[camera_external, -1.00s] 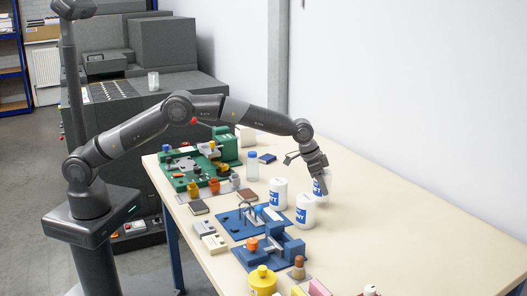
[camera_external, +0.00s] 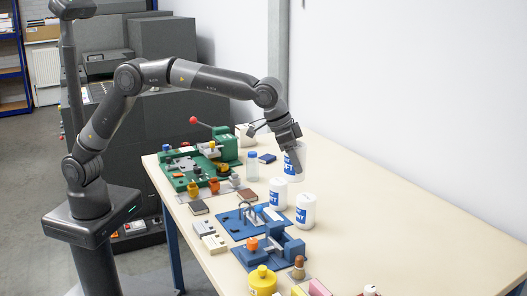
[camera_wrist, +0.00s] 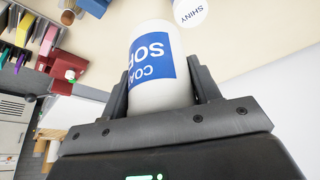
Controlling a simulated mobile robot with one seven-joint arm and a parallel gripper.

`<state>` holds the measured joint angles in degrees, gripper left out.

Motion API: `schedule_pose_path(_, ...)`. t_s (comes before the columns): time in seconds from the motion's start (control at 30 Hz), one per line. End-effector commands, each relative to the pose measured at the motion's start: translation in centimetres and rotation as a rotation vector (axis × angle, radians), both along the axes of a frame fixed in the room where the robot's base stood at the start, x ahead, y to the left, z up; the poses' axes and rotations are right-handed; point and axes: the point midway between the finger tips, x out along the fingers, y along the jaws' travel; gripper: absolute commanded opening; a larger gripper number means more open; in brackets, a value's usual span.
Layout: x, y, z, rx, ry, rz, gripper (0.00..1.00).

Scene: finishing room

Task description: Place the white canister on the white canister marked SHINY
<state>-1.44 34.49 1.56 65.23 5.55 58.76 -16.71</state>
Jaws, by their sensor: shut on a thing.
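My gripper (camera_external: 291,146) is shut on a white canister (camera_external: 293,163) with a blue label and holds it above the table. In the wrist view this canister (camera_wrist: 158,70) sits between both fingers, and its label partly reads "COA" and "SOF". A white canister marked SHINY (camera_wrist: 190,10) shows beyond it at the top edge of the wrist view, with the word on its top. Two white canisters with blue labels stand upright on the table below my gripper, one further left (camera_external: 278,195) and one nearer (camera_external: 304,212). I cannot tell which of them is SHINY.
A clear bottle with a blue cap (camera_external: 252,166) stands left of the canisters. A green fixture board (camera_external: 190,172) and blue fixtures (camera_external: 270,248) take up the table's left side. A yellow pot (camera_external: 262,281) stands in front. The table's right side (camera_external: 400,230) is clear.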

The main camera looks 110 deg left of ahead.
Motion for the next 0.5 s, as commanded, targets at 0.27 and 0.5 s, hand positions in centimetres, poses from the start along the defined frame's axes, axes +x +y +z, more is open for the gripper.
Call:
schedule_pose_path(0.27, -1.6, -2.5, 1.1, 0.000, -0.004, 0.014, 0.25)
schedule_pose_path(0.5, 0.2, 2.1, -1.9, -0.002, -0.003, 0.019, 0.25)
